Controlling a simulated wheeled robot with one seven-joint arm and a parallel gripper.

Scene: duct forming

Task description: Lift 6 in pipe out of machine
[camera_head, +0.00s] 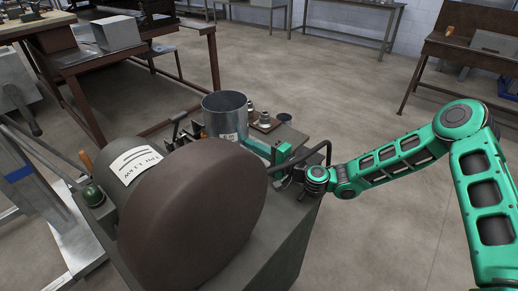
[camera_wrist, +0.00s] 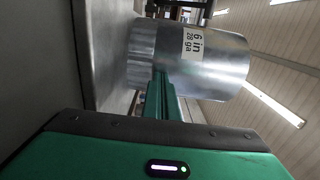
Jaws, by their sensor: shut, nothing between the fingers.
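The 6 in pipe (camera_head: 224,112) is a shiny metal cylinder with an open top. It stands upright on the far part of the machine (camera_head: 275,228) in the head view. In the wrist view the pipe (camera_wrist: 222,68) lies across the upper middle, with its white "6 in 28 ga" label facing me. My gripper (camera_head: 257,149) reaches in from the right, close to the pipe's lower side. In the wrist view the green fingers (camera_wrist: 161,88) are together in front of the pipe wall, with nothing visibly held between them. I cannot tell whether they touch the pipe.
A large brown rounded cover (camera_head: 192,222) fills the machine's near side. A dark curved bar (camera_head: 318,148) and small fittings (camera_head: 264,118) stand near the pipe. A workbench (camera_head: 75,60) is at the back left. Open floor (camera_head: 330,90) lies behind the machine.

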